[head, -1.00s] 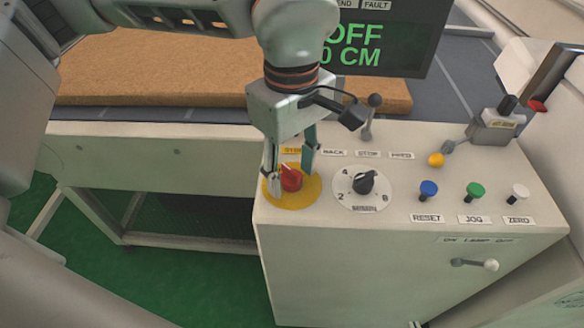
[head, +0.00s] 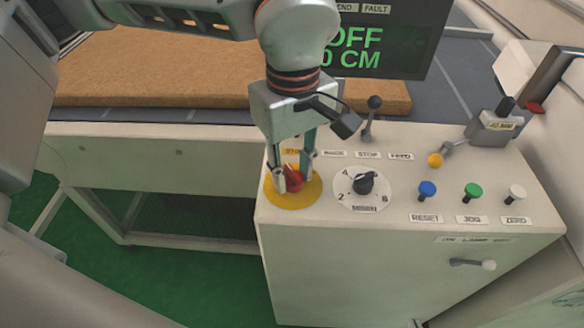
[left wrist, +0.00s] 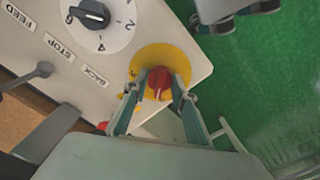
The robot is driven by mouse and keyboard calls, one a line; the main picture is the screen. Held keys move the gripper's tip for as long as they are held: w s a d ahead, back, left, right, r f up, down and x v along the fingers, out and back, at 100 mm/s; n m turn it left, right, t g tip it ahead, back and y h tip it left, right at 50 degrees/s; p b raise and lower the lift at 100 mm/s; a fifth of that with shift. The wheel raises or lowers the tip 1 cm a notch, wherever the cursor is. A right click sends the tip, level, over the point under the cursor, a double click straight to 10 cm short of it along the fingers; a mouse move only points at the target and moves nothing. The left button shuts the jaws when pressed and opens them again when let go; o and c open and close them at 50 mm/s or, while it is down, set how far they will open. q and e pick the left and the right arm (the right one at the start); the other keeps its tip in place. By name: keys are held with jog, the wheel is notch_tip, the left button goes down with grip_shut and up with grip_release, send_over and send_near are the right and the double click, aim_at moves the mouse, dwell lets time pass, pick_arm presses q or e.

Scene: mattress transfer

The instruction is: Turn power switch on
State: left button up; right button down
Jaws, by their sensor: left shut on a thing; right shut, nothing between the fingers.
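A red rotary knob (head: 293,178) sits on a round yellow plate (head: 309,194) at the left end of the control console. My left gripper (head: 294,180) comes down from above and is shut on this knob, one finger on each side. In the left wrist view the red knob (left wrist: 159,78) lies between the two fingertips, with a pale pointer mark on it. The yellow plate (left wrist: 174,56) shows around it.
Next to the knob is a black selector dial (head: 365,183). Blue (head: 428,188), green (head: 472,190) and white (head: 517,191) buttons stand to the right. A lever (head: 372,118) rises behind the dial. A display (head: 380,40) reads OFF. A brown mattress (head: 160,70) lies behind.

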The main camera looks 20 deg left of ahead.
pick_arm(q)
jog(key=m+p, duration=0.1)
jog(key=m, duration=0.3)
jog(key=shift+r+m, duration=0.1)
jog(key=shift+m, duration=0.2)
jog(key=m+p, duration=0.1)
jog(key=m, duration=0.2)
jog(key=shift+m+p, duration=0.3)
jog(key=shift+p, duration=0.1)
jog(key=m+p, duration=0.1)
jog(key=m, duration=0.1)
jog(key=shift+m, duration=0.4)
jog(key=shift+m+p, duration=0.35)
jog(key=shift+m, duration=0.45)
jog(key=shift+m+p, duration=0.45)
jog(key=shift+m, duration=1.15)
pick_arm(e)
jog(key=r, duration=0.1)
jog(key=a+r, duration=0.1)
jog(key=r, duration=0.2)
jog(key=shift+s+a, duration=0.15)
jog(key=shift+s, duration=0.25)
jog(key=shift+w+r, duration=0.15)
jog(key=shift+r, duration=0.15)
